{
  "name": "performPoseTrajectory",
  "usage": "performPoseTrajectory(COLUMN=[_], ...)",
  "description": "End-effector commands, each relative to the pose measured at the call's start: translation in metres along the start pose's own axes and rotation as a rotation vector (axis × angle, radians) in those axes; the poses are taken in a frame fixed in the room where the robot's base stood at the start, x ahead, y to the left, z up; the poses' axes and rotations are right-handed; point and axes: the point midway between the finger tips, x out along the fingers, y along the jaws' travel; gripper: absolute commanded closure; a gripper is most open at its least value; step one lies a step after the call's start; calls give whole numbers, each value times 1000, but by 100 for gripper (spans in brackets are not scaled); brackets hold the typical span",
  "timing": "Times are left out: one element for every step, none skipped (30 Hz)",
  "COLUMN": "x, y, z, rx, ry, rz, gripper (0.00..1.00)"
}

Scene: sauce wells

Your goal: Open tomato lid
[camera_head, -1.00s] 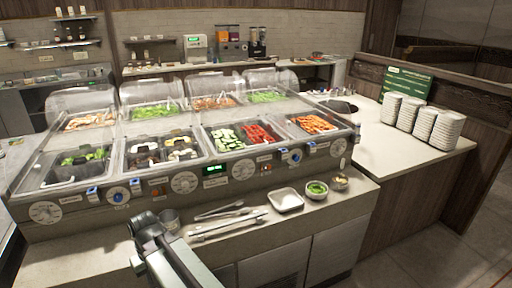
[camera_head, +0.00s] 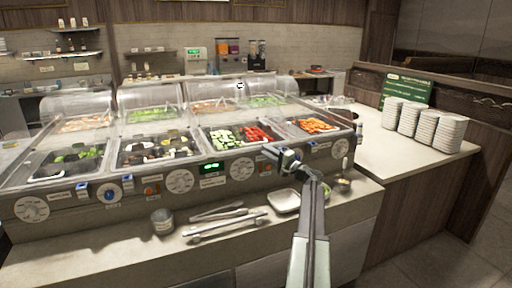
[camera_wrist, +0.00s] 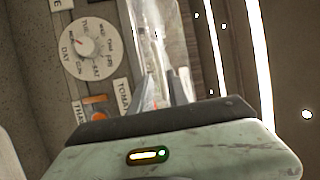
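Red tomato-like pieces (camera_head: 258,134) lie beside sliced cucumber in a front well of the sauce counter. Clear glazing covers this area, but the tomato lid's own edges are hard to make out. My gripper (camera_head: 272,152) is at the counter's front panel, just below and in front of the red pieces. In the wrist view, my gripper's two fingers (camera_wrist: 167,88) stand apart with a narrow gap. They point at a clear, shiny edge (camera_wrist: 155,35) beside a label (camera_wrist: 122,98) reading "TOMA". Whether they touch that edge cannot be told.
A day dial (camera_wrist: 90,47) and an orange switch (camera_wrist: 95,100) are close to the fingers. Plate stacks (camera_head: 425,125) stand on the right counter.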

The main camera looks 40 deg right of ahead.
Motion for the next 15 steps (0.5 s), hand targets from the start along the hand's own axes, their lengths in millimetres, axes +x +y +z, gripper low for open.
performPoseTrajectory(x=[3,6,10,14,18,25,30,36,44,50,56,63,68,72,75], y=[0,0,-1,-1,-1,-1,-1,-1,-1,-1,-1,-1,-1,-1,0], z=[0,0,0,0,0,0,0,0,0,0,0,0,0,0,1], rx=[0,0,0,0,0,0,0,0,0,0,0,-1,-1,-1,-1], ry=[-1,-2,-3,-4,-4,-4,-4,-4,-5,-5,-5,-4,-4,-4,-4], rz=[1,1,1,1,1,1,1,2,2,2,2,2,2,2,2], gripper=[79,79,79,79,79,79,79,79,79,79,79,79,79,79,79])
